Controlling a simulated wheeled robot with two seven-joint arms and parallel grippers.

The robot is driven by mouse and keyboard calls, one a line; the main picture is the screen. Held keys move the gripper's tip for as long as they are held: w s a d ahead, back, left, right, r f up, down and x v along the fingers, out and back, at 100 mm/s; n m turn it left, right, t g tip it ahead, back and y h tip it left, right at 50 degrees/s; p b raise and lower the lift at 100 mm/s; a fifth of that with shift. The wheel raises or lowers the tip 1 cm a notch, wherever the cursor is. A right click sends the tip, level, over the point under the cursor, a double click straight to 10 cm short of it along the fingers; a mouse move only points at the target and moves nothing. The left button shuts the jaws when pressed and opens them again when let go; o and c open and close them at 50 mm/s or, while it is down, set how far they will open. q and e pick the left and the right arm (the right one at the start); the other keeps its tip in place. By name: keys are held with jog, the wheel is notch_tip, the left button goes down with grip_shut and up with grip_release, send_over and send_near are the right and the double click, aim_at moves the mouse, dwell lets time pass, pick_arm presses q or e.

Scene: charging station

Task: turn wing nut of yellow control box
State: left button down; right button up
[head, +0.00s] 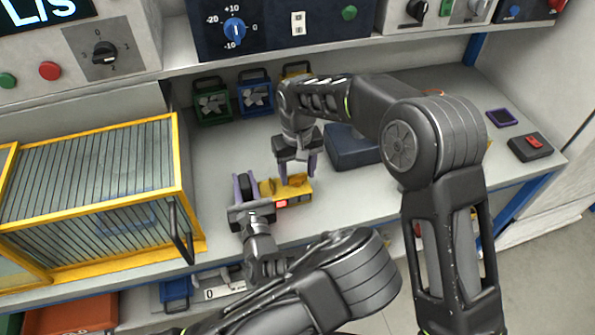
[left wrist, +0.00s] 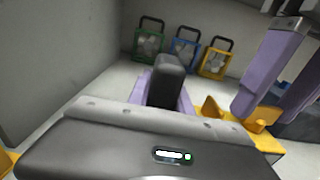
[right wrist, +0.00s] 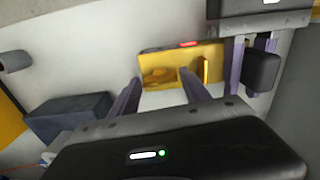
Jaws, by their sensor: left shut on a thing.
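The yellow control box (head: 269,187) lies on the bench, with a lit red patch on its front side. In the right wrist view, a yellow lobed part that looks like the wing nut (right wrist: 158,76) sits on its face, and an upright yellow tab (right wrist: 206,70) stands beside it. My left gripper (head: 245,182) is at the box's left end, its lilac fingers closed around a black block (left wrist: 165,82) that seems to be the box's handle. My right gripper (head: 298,165) is open and empty, its fingers pointing down at the box, apart from the lobed part.
A yellow-framed cage (head: 95,205) stands left of my left gripper. Green (head: 211,104), blue (head: 256,94) and yellow fan boxes stand at the back. A dark blue case (head: 350,150) is right of my right gripper. A black box with a red switch (head: 530,146) is far right.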

aim_at(248, 199)
jog(key=shift+o, duration=1.3)
notch_tip(248, 199, up, 12)
pick_arm(q)
jog(key=c, duration=1.1)
grip_release()
jog(key=shift+v, duration=3.8)
pick_arm(e)
jog(key=shift+s, duration=0.1)
